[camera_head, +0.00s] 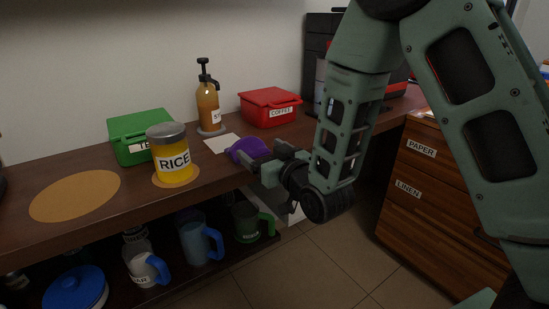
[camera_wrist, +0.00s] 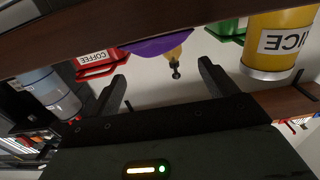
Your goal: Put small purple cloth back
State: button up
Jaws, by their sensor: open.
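The small purple cloth (camera_head: 248,150) lies at the front edge of the wooden counter, and part of it seems to hang over the edge. It also shows in the wrist view (camera_wrist: 158,46) as a purple patch at the counter edge, beyond and between my fingers. My gripper (camera_head: 262,161) is at the counter's front edge, close to the cloth. In the wrist view my gripper (camera_wrist: 162,80) has its two fingers spread apart with nothing between them. I cannot tell whether a finger touches the cloth.
A yellow rice jar (camera_head: 173,158), green box (camera_head: 139,135), syrup bottle (camera_head: 208,105) and red coffee box (camera_head: 268,107) stand on the counter (camera_head: 90,165). Several mugs, including a blue one (camera_head: 197,243), stand on the shelf below. Drawers labelled paper and linen (camera_head: 425,185) are at the right.

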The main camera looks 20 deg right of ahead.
jog(key=shift+p+v, duration=2.5)
jog(key=shift+p, duration=2.9)
jog(key=s+a+r+n+g, duration=0.2)
jog(key=s+a+g, duration=0.6)
jog(key=a+g, duration=0.15)
jog(key=s+d+r+n+g+h, duration=0.1)
jog(key=s+r+g, duration=0.1)
jog(key=s, duration=0.4)
jog(key=s+d+r+g+h, duration=0.1)
jog(key=s+d+r+g, duration=0.1)
jog(key=s, duration=0.5)
jog(key=s+d+r+n+g+h, duration=0.1)
jog(key=s+r+g+h, duration=0.1)
jog(key=s+g, duration=0.2)
jog(key=s, duration=0.3)
jog(key=shift+d+r+n, duration=0.25)
jog(key=shift+d+n, duration=0.05)
jog(key=shift+d, duration=0.05)
